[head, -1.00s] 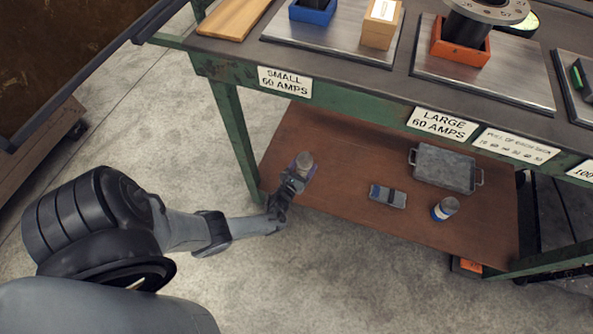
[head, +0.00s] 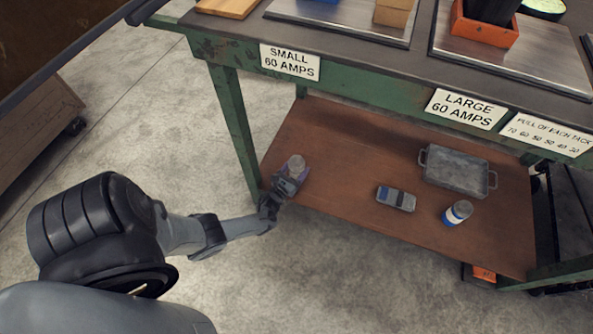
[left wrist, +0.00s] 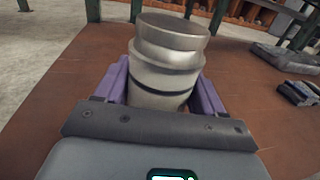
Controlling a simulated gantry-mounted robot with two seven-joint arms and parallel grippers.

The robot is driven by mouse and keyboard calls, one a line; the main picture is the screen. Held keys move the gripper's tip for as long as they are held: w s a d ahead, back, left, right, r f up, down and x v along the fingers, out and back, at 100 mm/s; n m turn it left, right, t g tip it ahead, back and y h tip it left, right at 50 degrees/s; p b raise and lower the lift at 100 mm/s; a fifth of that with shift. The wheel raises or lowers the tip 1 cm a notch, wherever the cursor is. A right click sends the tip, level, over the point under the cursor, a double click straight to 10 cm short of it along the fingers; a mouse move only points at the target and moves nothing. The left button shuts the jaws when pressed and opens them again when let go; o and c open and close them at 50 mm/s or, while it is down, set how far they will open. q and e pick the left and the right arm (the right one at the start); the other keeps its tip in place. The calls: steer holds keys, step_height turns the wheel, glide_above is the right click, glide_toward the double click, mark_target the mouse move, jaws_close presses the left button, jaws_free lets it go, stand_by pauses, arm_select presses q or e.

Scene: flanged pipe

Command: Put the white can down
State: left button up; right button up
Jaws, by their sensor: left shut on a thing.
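The white can (left wrist: 165,65) shows large in the left wrist view as a pale, metallic-looking cylinder with a stepped lid. It stands roughly upright between the two purple fingers of my left gripper (left wrist: 163,98), which is shut on it. In the head view the can (head: 296,162) is small, at the left end of the brown lower shelf (head: 340,150). My left gripper (head: 289,178) reaches it from the front left. I cannot tell whether the can's bottom touches the shelf; the gripper hides it. My right gripper is not in view.
A grey metal tray (head: 456,172), a grey and blue box-like item (head: 396,198) and a white and blue can (head: 458,213) sit on the shelf's right half. A green table leg (head: 234,130) stands left of my gripper. The shelf's middle is clear.

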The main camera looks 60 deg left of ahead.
arm_select(q)
steer(key=shift+r, duration=0.15)
steer(key=shift+w, duration=0.1)
steer(key=shift+a, duration=0.1)
steer(key=o, duration=1.3)
steer(key=shift+f, duration=0.2)
